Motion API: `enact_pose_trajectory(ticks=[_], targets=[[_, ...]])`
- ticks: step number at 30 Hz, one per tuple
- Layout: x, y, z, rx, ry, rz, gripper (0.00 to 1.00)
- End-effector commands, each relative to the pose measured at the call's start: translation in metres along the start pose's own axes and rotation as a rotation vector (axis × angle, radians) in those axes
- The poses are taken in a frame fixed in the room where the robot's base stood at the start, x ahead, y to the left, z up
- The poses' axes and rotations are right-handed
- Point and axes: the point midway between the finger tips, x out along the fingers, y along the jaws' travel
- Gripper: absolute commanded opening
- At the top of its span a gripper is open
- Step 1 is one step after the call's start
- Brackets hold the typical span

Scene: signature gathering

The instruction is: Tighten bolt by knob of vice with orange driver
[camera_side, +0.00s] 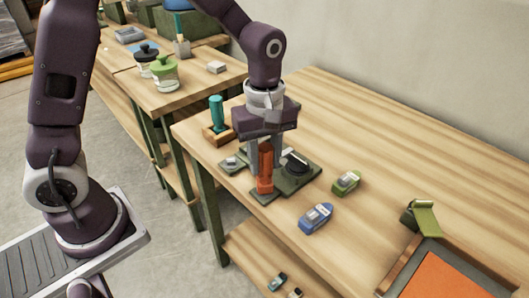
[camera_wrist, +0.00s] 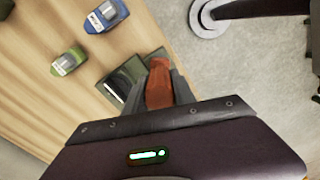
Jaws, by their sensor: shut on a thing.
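The orange driver (camera_side: 265,168) stands upright between the fingers of my gripper (camera_side: 264,158), which is shut on it. It also shows in the wrist view (camera_wrist: 160,86), between the two grey fingers. The driver's lower end is at the dark green base (camera_side: 303,182) of what appears to be the vice. A round black part (camera_side: 294,162), possibly the knob, sits on that base to the right of the driver. No bolt can be made out. The driver and fingers hide part of the base, and whether the tip touches a bolt cannot be seen.
A teal-handled driver (camera_side: 217,112) stands in a wooden block (camera_side: 218,136) to the left. A green device (camera_side: 346,182) and a blue device (camera_side: 316,217) lie to the right of the base. An orange mat (camera_side: 450,278) is at the front right. The back right tabletop is clear.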

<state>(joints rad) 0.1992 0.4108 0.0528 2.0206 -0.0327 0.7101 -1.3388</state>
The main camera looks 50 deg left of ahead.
Motion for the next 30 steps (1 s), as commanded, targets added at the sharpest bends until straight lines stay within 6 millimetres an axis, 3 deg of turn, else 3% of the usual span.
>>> enact_pose_trajectory(ticks=[5,9,12,18,20,24,30], targets=[[0.0089,-0.0005,0.0003,0.0,-0.001,-0.001,0.0],[0.0089,0.0005,-0.001,0.467,-0.003,0.002,0.0],[0.0088,0.0002,-0.0001,0.718,-0.001,0.0,0.0],[0.0087,0.0001,0.0003,1.047,-0.001,0.0,0.0],[0.0087,0.0001,0.0004,1.064,-0.001,-0.001,0.0],[0.0077,0.0,0.0004,0.936,-0.001,-0.001,0.0],[0.0057,0.0003,0.0001,0.937,0.0,0.0,0.0]])
